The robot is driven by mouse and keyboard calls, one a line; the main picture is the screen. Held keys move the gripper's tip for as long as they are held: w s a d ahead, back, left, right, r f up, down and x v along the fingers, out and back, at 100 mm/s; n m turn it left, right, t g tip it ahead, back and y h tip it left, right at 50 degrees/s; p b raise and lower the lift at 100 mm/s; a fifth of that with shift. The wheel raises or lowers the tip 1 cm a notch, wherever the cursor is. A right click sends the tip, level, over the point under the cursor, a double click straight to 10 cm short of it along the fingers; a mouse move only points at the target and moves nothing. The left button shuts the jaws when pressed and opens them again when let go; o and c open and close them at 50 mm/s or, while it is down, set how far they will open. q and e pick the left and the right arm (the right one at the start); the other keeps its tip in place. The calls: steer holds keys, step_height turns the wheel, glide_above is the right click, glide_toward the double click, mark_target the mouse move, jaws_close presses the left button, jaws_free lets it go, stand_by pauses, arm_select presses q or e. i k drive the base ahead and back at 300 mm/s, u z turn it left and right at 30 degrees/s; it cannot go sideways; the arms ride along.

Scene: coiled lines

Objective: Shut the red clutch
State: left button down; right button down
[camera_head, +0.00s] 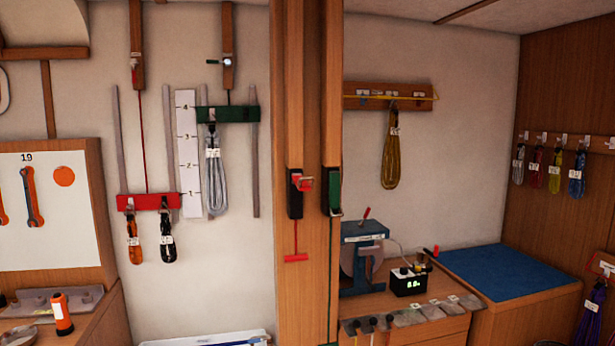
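The red clutch (295,194) is a black body on the left part of the wooden post. Its red lever (304,183) sticks out at the top. A red line runs down from it to a red T-handle (296,257). Beside it, the green clutch (332,192) has its green lever lying flat along the body. The red bar (148,202) hangs low, near mark 1 of the white scale (187,153), with an orange coil and a black coil. The green bar (227,114) hangs near mark 4 with a grey coil. Neither gripper is in view.
The wooden post (312,90) stands in the middle. To its right are a blue machine (363,258), a small black display box (408,281) and a blue-topped bench (506,271). An orange-and-black bottle-like object (62,313) stands at the lower left. Coils hang on the right wall.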

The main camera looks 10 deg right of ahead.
mark_target(302, 178)
steer(key=i, duration=0.9)
